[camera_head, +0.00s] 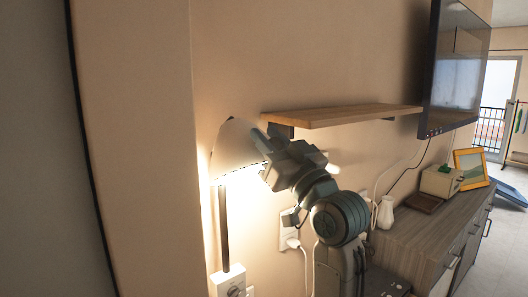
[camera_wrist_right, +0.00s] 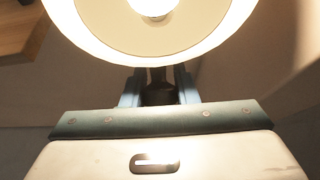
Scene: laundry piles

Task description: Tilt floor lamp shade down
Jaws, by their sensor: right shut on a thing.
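The floor lamp's lit shade (camera_head: 236,148) is against the wall in the head view, its glow falling on the wall below and to the left. Its dark pole (camera_head: 223,228) goes down from it. My right gripper (camera_head: 264,142) is at the shade's right side and hides part of it. In the right wrist view, the pale shade (camera_wrist_right: 100,40) fills the top, with its open side and bright bulb (camera_wrist_right: 153,8) showing. My right gripper (camera_wrist_right: 158,88) is shut there on a dark part of the lamp just below the shade's rim. My left gripper is in neither view.
A wooden wall shelf (camera_head: 345,115) is just above and right of my right gripper. A wall-mounted screen (camera_head: 455,65) is further right. A grey cabinet (camera_head: 430,225) bears a white vase (camera_head: 386,212) and a yellow frame (camera_head: 471,168). A white socket box (camera_head: 229,283) is by the pole.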

